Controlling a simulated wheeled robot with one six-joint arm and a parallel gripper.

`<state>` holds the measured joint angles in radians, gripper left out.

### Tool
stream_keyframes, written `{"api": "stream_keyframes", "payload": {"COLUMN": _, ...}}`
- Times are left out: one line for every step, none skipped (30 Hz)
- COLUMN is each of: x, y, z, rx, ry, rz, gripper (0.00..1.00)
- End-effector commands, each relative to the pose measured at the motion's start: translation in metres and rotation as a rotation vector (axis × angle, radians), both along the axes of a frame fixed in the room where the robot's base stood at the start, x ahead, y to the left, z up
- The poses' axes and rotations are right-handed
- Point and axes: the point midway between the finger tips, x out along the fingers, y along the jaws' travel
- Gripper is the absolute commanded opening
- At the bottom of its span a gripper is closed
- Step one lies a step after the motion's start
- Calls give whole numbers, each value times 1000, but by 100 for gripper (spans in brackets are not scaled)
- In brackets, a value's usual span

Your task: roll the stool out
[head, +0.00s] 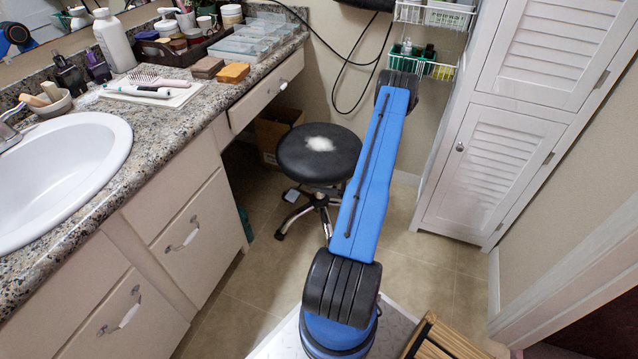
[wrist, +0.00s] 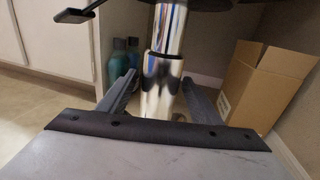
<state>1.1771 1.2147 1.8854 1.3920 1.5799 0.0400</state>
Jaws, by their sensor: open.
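The stool (head: 300,154) has a round black seat with a white worn patch and stands on the tile floor, partly under the counter's knee space. Its chrome base with dark feet shows below, partly hidden by my blue arm. In the wrist view the stool's chrome column (wrist: 163,95) rises between the two fingers of my gripper (wrist: 158,92). The fingers are open, one on each side of the column, with gaps visible. In the head view my gripper is hidden behind my arm and the stool. A black lever (wrist: 75,15) sticks out under the seat.
A cardboard box (wrist: 267,85) stands behind and right of the column in the wrist view. Blue-green bottles (wrist: 117,65) stand beside the cabinet. The counter drawer (head: 265,90) overhangs the knee space. A white louvred cabinet (head: 485,170) stands right; tile floor (head: 425,245) lies clear before it.

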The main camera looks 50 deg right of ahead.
Motion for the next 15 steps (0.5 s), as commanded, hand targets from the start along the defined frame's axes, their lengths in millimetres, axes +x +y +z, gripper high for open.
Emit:
{"api": "stream_keyframes", "payload": {"x": -2, "y": -2, "z": 0, "rx": 0, "ry": 0, "rz": -1, "gripper": 58}}
{"api": "stream_keyframes", "payload": {"x": -4, "y": -3, "z": 0, "rx": 0, "ry": 0, "rz": -1, "gripper": 58}}
{"api": "stream_keyframes", "payload": {"x": -7, "y": -5, "z": 0, "rx": 0, "ry": 0, "rz": -2, "gripper": 58}}
{"api": "stream_keyframes", "payload": {"x": -11, "y": -7, "z": 0, "rx": 0, "ry": 0, "rz": -3, "gripper": 58}}
{"api": "stream_keyframes", "payload": {"x": -14, "y": -10, "z": 0, "rx": 0, "ry": 0, "rz": -4, "gripper": 58}}
{"api": "stream_keyframes", "payload": {"x": -20, "y": -13, "z": 0, "rx": -1, "ry": -1, "rz": -4, "gripper": 58}}
{"api": "stream_keyframes", "payload": {"x": -24, "y": -16, "z": 0, "rx": -1, "ry": -1, "rz": -3, "gripper": 58}}
{"api": "stream_keyframes", "payload": {"x": -29, "y": -19, "z": 0, "rx": -1, "ry": -1, "rz": -4, "gripper": 58}}
{"api": "stream_keyframes", "payload": {"x": -36, "y": -24, "z": 0, "rx": -1, "ry": -1, "rz": -5, "gripper": 58}}
{"api": "stream_keyframes", "payload": {"x": -41, "y": -27, "z": 0, "rx": -1, "ry": 0, "rz": -4, "gripper": 58}}
{"api": "stream_keyframes", "payload": {"x": -46, "y": -31, "z": 0, "rx": -1, "ry": 0, "rz": -4, "gripper": 58}}
{"api": "stream_keyframes", "payload": {"x": -52, "y": -35, "z": 0, "rx": -1, "ry": 0, "rz": -5, "gripper": 58}}
{"api": "stream_keyframes", "payload": {"x": -57, "y": -38, "z": 0, "rx": -1, "ry": 1, "rz": -4, "gripper": 58}}
{"api": "stream_keyframes", "payload": {"x": -62, "y": -41, "z": 0, "rx": -1, "ry": 1, "rz": -4, "gripper": 58}}
{"api": "stream_keyframes", "payload": {"x": -68, "y": -45, "z": 0, "rx": -1, "ry": 1, "rz": -5, "gripper": 58}}
